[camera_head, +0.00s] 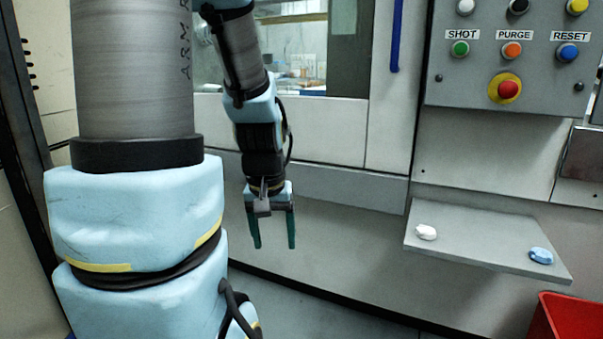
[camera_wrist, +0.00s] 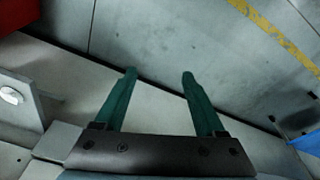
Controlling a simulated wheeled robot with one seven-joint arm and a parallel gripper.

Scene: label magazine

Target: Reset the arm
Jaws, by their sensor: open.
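My arm hangs down left of centre in the head view. My gripper (camera_head: 272,230) points at the floor, with its two green fingers apart and nothing between them. In the wrist view the fingers of my gripper (camera_wrist: 158,78) stand apart over bare grey floor and the pale base of the machine. The gripper is left of the small grey shelf and clear of it.
A grey shelf (camera_head: 470,243) holds a white piece (camera_head: 426,232) and a blue piece (camera_head: 541,256). Above it is a button panel (camera_head: 515,90) with a red emergency button (camera_head: 508,89). A red bin (camera_head: 570,318) stands lower right. The machine front (camera_head: 340,215) is behind my gripper.

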